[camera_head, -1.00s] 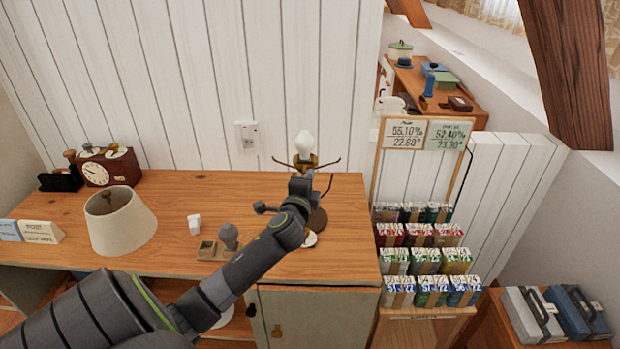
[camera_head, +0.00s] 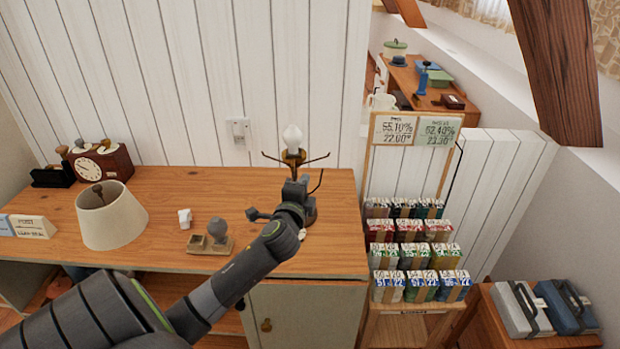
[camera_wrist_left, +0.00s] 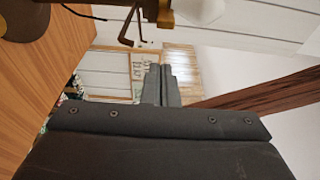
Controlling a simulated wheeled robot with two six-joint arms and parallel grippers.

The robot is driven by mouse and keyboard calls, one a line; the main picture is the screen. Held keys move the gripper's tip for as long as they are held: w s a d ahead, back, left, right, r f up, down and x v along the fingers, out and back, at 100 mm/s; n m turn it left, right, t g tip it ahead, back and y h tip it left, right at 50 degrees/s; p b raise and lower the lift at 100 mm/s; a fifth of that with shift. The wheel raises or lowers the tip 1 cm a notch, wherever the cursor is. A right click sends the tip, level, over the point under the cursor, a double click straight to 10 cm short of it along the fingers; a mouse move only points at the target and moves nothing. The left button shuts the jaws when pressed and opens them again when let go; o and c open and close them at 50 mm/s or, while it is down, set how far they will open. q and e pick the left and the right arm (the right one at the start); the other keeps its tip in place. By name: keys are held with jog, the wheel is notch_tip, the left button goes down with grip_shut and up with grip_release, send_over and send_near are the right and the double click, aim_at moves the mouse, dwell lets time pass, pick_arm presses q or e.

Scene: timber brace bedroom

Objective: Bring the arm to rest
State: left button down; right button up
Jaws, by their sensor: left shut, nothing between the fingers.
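My left arm reaches in from the lower left in the head view. Its gripper (camera_head: 298,187) is at the right end of the desk, in front of the shadeless lamp (camera_head: 292,139) with its bare white bulb and thin metal arms. In the left wrist view the two dark fingers (camera_wrist_left: 161,86) are together, with nothing between them. The lamp's brass fitting (camera_wrist_left: 164,14) shows beyond them at the top. The gripper hides part of the lamp's stem in the head view; I cannot tell whether they touch. My right gripper is in neither view.
The wooden desk (camera_head: 165,195) carries a cream lampshade (camera_head: 112,220), a clock (camera_head: 92,167), a small white object (camera_head: 184,218) and a wooden stand (camera_head: 208,245). A rack of boxed goods (camera_head: 408,258) stands right of the desk. A white plank wall (camera_head: 180,80) is behind.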

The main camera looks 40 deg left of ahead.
pick_arm(q)
jog(key=v, duration=0.5)
jog(key=shift+s+b, duration=0.15)
jog(key=shift+b, duration=0.15)
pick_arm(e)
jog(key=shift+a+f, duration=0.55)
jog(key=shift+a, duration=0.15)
